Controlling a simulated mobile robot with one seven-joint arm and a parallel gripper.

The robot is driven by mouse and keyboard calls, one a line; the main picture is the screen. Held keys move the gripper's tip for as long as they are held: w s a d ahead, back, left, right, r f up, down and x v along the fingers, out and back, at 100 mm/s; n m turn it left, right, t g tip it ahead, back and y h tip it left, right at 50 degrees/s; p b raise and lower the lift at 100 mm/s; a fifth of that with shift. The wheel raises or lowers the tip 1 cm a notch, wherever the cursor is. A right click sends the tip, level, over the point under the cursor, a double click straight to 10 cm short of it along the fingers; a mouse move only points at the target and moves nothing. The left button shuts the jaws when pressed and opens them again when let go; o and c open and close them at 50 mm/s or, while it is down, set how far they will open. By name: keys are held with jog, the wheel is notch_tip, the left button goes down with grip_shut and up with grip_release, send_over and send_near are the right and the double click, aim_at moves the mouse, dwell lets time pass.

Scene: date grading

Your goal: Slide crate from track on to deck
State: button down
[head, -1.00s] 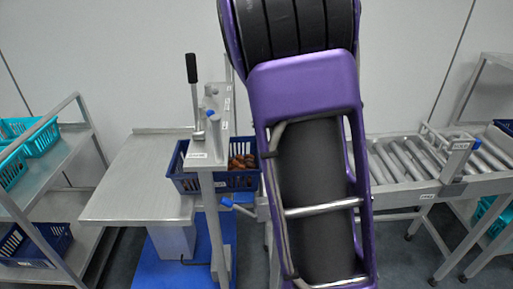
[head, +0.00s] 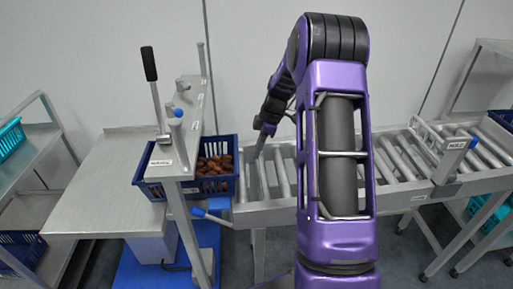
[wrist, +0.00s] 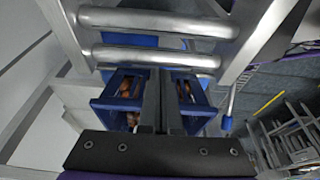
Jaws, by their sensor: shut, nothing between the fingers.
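A navy-blue crate (head: 218,186) holding brown dates sits at the left end of the roller track (head: 400,157), at the edge of the flat steel deck (head: 100,200). A grey post partly hides it, with part of the crate showing left of the post. My gripper (head: 258,152) is shut and empty, pointing down over the rollers just right of the crate. In the wrist view, the shut fingers (wrist: 161,85) overlap the crate (wrist: 104,94), with rollers beyond. I cannot tell whether they touch it.
A steel frame with a black-handled lever (head: 149,64) and a blue-tipped handle (head: 204,213) stands by the crate. A labelled gate (head: 447,160) crosses the track at right. Racks with teal crates (head: 10,138) stand at both sides. The deck's visible top is clear.

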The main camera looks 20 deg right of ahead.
aim_at(208, 169)
jog(key=a+f, duration=0.1)
jog(key=f, duration=0.1)
jog(key=w+a+f, duration=0.1)
jog(key=a+f, duration=0.2)
jog(key=f, duration=0.1)
jog(key=shift+w+a+f, duration=0.1)
jog(key=shift+w+a, duration=0.2)
jog(key=shift+a, duration=0.1)
jog(key=shift+w+a, duration=0.15)
jog(key=shift+a, duration=0.25)
jog(key=w+a, duration=0.1)
jog(key=a, duration=0.2)
jog(key=w+a+b, duration=0.1)
jog(key=a, duration=0.2)
jog(key=w+a+b, duration=0.1)
jog(key=a, duration=0.3)
jog(key=shift+w+a, duration=0.1)
jog(key=shift+w, duration=0.05)
jog(key=shift+d, duration=0.25)
